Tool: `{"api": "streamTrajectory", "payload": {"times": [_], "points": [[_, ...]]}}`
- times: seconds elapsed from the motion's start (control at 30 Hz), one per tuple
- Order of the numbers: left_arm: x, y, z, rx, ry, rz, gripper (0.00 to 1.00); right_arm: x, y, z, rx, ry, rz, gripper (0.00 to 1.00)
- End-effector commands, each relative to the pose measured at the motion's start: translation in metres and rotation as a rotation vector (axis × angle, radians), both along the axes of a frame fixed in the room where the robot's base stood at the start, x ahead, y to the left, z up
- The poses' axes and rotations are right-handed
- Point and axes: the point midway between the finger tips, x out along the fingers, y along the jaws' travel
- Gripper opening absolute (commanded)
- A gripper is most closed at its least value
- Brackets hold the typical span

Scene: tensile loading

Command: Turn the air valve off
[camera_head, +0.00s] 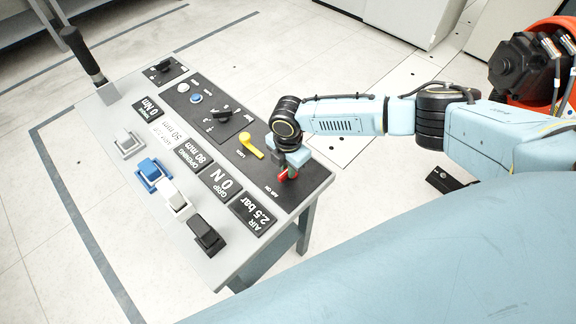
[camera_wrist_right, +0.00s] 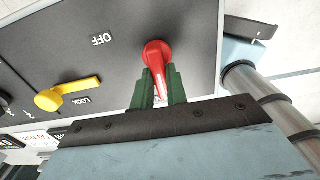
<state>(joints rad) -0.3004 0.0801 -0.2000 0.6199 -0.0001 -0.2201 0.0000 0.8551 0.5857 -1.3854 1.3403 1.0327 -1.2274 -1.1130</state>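The red air valve lever (camera_wrist_right: 157,55) is on the dark panel of the console. In the right wrist view it points from its pivot down toward my gripper. The word OFF is printed on the panel to the left of the lever. In the head view a bit of the red lever (camera_head: 283,176) shows beside an AIR ON label. My right gripper (camera_wrist_right: 161,88) has its green fingers close on both sides of the lever and looks shut on it. The fingertips' contact is partly hidden. The right gripper also shows over the console (camera_head: 291,172) in the head view. My left gripper is not in view.
A yellow lock lever (camera_head: 250,146) is next to the valve. A black rotary knob (camera_head: 223,114), a blue button (camera_head: 196,99) and several rocker switches, one blue (camera_head: 152,172), are on the console. A black-handled lever (camera_head: 83,54) stands at the far left end. Floor beyond is clear.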

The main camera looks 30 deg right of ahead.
Motion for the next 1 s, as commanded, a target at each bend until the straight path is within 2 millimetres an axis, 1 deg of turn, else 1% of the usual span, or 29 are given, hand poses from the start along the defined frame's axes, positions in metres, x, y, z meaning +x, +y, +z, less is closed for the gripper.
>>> {"api": "streamTrajectory", "payload": {"times": [0.27, 0.47, 0.67, 1.0], "points": [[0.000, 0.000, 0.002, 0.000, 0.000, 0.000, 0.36, 0.000, 0.000, 0.000, -0.001, 0.002, -0.016, 0.00], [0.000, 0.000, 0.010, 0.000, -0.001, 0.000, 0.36, 0.000, 0.000, 0.001, 0.000, 0.003, -0.091, 0.00], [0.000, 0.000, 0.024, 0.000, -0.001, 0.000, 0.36, 0.002, 0.001, 0.002, -0.001, 0.005, -0.238, 0.00], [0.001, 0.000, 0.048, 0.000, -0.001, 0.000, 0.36, 0.007, 0.001, 0.002, -0.001, 0.005, -0.559, 0.00]]}}
